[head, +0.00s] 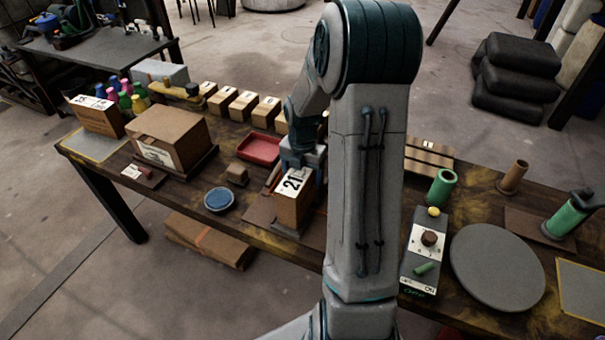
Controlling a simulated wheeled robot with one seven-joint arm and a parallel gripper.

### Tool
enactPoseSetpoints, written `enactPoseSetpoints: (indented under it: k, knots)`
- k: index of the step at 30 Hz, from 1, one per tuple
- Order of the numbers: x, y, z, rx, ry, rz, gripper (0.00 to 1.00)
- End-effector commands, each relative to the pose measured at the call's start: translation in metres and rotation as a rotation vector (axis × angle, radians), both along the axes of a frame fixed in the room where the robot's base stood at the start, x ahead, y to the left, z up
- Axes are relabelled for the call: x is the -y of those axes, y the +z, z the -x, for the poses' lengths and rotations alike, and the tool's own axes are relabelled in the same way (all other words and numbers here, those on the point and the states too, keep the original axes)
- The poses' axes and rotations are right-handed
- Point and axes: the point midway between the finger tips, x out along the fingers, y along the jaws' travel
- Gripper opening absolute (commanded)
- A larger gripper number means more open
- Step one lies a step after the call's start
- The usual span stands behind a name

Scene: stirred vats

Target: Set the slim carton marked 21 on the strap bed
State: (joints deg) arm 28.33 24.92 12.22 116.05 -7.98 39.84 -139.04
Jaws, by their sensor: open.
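The slim carton marked 21 (292,207) is brown with a white label on top. It stands upright near the front edge of the table, on or beside a flat brown plate (261,209). My gripper (301,174) is open, right at the far end of the carton's top. I cannot tell whether the jaws touch it, as my arm hides part of that area. No thing is clearly marked as the strap bed; the brown plate by the carton may be it, but I cannot tell.
A large brown box (172,137) and another labelled carton (97,116) stand at left. A red tray (259,149), a blue round dish (219,199) and a small brown block (237,174) lie nearby. A control box (425,245) and grey disc (497,267) are at right.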

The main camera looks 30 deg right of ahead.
Motion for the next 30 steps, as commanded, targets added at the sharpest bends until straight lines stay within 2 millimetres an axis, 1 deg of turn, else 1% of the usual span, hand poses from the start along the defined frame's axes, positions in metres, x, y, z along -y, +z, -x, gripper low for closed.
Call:
enactPoseSetpoints:
  k: [5, 9, 15, 18, 23, 26, 29, 30]
  knots:
    - [0.001, 0.026, -0.001, 0.006, -0.002, 0.003, 0.76]
    - [0.001, 0.058, -0.001, 0.007, -0.002, 0.003, 0.76]
    - [0.001, 0.097, 0.0, 0.004, -0.001, 0.002, 0.76]
    - [0.0, 0.11, -0.001, 0.004, -0.001, 0.002, 0.76]
    - [-0.002, 0.121, 0.001, 0.003, -0.014, 0.002, 0.76]
    - [-0.009, 0.128, 0.006, 0.01, -0.087, 0.011, 0.76]
    - [-0.024, 0.137, 0.017, 0.025, -0.236, 0.025, 0.76]
    - [-0.03, 0.141, 0.023, 0.035, -0.314, 0.03, 0.76]
